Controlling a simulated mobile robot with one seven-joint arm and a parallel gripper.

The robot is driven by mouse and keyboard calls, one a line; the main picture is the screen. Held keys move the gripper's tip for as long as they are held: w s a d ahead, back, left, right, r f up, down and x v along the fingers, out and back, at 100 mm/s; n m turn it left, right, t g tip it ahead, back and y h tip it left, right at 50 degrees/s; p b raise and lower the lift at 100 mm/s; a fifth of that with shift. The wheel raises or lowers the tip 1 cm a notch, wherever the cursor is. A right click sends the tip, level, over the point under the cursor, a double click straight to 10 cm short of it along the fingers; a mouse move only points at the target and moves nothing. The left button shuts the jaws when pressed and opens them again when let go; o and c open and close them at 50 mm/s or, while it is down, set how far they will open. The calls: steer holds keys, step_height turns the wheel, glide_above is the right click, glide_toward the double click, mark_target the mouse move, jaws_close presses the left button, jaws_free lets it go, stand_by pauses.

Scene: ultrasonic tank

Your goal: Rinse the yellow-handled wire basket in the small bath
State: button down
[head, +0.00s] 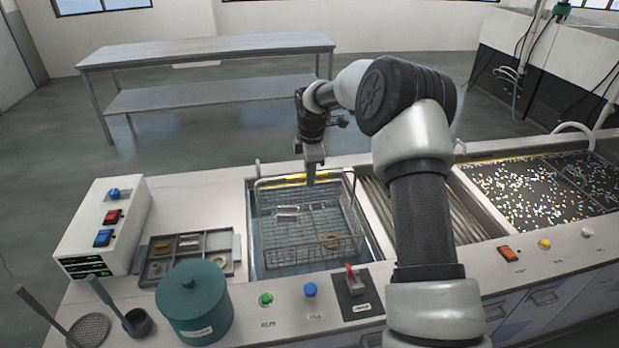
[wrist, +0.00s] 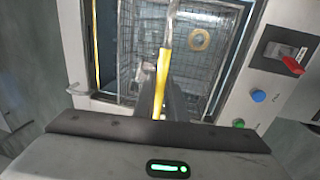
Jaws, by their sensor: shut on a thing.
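The wire basket (head: 312,247) is a rectangular silver mesh box with a yellow handle (head: 293,178). It is within the opening of the small bath (head: 378,250), the left basin in the counter. Its upper rim stands above the counter; I cannot tell how deep its floor is. A silver part (head: 287,211) and a brass ring (head: 331,242) lie in it. My gripper (head: 311,181) is above the basket's far side, shut on the handle. In the wrist view the yellow handle (wrist: 163,75) runs between the fingers.
A ribbed middle basin (head: 460,215) and a wide speckled bath (head: 530,190) lie to the right. A control box (head: 105,225), a parts tray (head: 190,262) and a green canister (head: 193,305) stand left. Buttons and a red-lever switch (head: 353,285) line the front.

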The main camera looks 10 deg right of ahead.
steer(key=shift+w+r+p, duration=0.1)
steer(key=shift+r+p, duration=1.45)
steer(key=shift+r, duration=2.45)
stand_by(3.1)
